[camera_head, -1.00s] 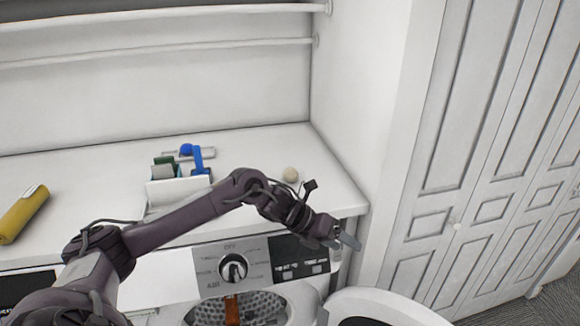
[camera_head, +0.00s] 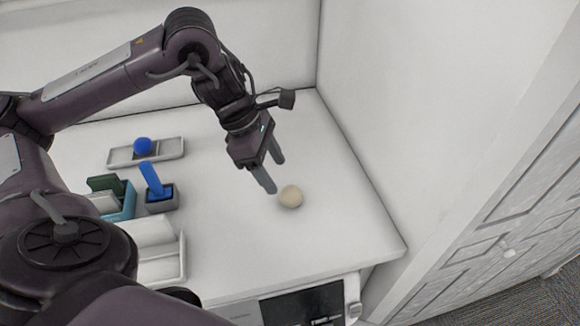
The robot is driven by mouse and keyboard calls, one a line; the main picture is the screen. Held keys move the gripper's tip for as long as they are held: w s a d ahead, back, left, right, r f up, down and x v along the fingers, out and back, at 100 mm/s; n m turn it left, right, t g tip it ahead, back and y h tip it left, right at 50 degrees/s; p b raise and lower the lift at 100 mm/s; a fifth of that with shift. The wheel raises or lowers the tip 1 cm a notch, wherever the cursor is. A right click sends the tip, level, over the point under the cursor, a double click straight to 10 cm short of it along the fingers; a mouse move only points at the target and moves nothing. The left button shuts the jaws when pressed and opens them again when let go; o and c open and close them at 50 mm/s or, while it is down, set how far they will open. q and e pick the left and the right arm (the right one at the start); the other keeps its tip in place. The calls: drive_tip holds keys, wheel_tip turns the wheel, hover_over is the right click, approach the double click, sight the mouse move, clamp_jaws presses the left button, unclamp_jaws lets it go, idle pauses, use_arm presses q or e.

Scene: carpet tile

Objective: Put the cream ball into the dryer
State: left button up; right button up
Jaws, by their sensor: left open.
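The cream ball (camera_head: 291,196) rests on the white countertop (camera_head: 325,235), toward its right end. My left gripper (camera_head: 274,175) points down just behind and to the left of the ball. Its two fingers are apart and empty, and the nearer fingertip is close to the ball. Only a piece of the dryer's front (camera_head: 310,304) shows below the counter edge, with a dark display panel. The dryer's opening is out of view. My right gripper is not in view.
Left of the ball stand a grey tray with a blue ball (camera_head: 144,146), a small box with a blue item (camera_head: 156,183), green and teal items (camera_head: 112,193) and a white holder (camera_head: 160,250). A wall closes the right side. The counter right of the ball is clear.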

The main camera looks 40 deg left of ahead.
sight(286, 189)
use_arm(q)
drive_tip(key=x, duration=0.1)
drive_tip(key=b+x, duration=0.2)
drive_tip(key=shift+s+f, duration=0.1)
drive_tip(key=shift+s, duration=0.15)
drive_tip(key=b+x, duration=0.1)
drive_tip(key=x, duration=0.2)
drive_tip(key=shift+w+d+f, duration=0.1)
drive_tip(key=shift+w+f, duration=0.15)
drive_tip(key=shift+f, duration=0.1)
drive_tip(key=shift+w+d+f+b, duration=0.15)
drive_tip(key=shift+w+f+b, duration=0.05)
drive_tip(key=shift+f+b, duration=0.1)
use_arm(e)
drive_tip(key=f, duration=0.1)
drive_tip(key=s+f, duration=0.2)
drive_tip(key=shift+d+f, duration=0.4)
use_arm(q)
drive_tip(key=shift+s+r, duration=0.1)
drive_tip(key=shift+c, duration=1.1)
drive_tip(key=c, duration=0.9)
drive_tip(key=shift+o, duration=0.2)
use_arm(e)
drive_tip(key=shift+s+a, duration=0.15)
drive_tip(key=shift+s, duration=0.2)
use_arm(q)
drive_tip(key=shift+r, duration=0.1)
